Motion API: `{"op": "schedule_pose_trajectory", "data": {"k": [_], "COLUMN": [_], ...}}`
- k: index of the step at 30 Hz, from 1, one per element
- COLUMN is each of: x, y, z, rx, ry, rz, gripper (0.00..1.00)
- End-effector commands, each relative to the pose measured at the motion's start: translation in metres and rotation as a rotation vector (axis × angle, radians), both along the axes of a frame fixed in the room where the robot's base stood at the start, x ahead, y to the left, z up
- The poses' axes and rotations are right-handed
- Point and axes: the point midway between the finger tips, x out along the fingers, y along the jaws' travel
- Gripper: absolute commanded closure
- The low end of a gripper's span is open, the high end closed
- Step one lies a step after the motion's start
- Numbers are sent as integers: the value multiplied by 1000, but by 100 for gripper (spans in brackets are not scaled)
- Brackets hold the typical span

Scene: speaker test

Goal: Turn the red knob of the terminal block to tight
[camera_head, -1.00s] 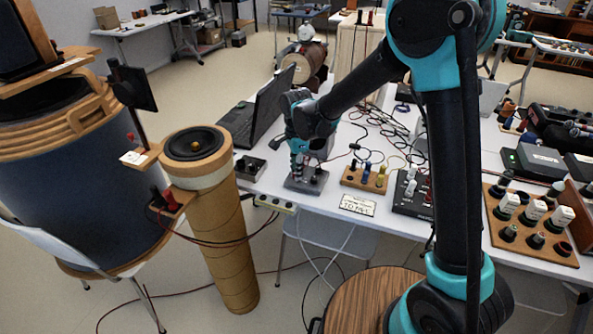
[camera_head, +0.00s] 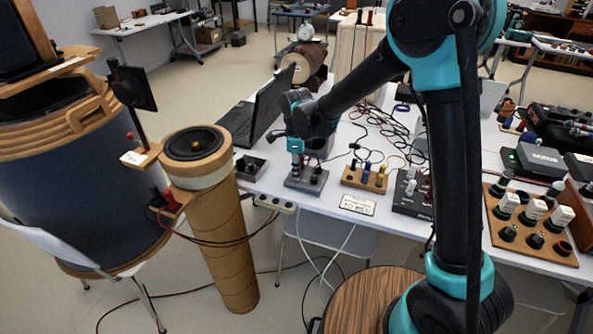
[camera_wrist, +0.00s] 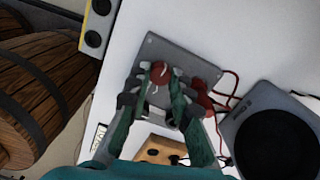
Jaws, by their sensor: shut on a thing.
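The terminal block is a grey plate (camera_wrist: 205,66) on the white table, and it also shows in the head view (camera_head: 309,186). Its red knob (camera_wrist: 160,74) sits between my fingertips in the wrist view. A second red part (camera_wrist: 201,98) stands on the plate beside my right-hand finger, partly covered by it. My gripper (camera_wrist: 158,92) points down at the block and is shut on the red knob. In the head view my gripper (camera_head: 296,166) stands over the left part of the block and hides the knob.
A small dark box (camera_head: 250,168) lies left of the block. A wooden board with coloured posts (camera_head: 365,178) and a paper label (camera_head: 357,205) are to the right. A laptop (camera_head: 265,110) stands behind. Red wires (camera_wrist: 229,92) run from the block towards a round dark device (camera_wrist: 277,145).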

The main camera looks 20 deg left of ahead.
Motion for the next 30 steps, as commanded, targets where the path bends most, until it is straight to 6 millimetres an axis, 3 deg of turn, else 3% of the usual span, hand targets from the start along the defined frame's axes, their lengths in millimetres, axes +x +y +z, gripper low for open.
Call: {"op": "schedule_pose_trajectory", "data": {"k": [8, 9, 14, 23, 30], "x": [1, 1, 1, 0, 0], "y": [0, 0, 0, 0, 0], "z": [0, 0, 0, 1, 30], "rx": [1, 1, 1, 0, 0], "ry": [-2, -2, -1, 0, 0], "rz": [-1, -1, 0, 0, 0], "gripper": [100, 77, 58, 58, 58]}}
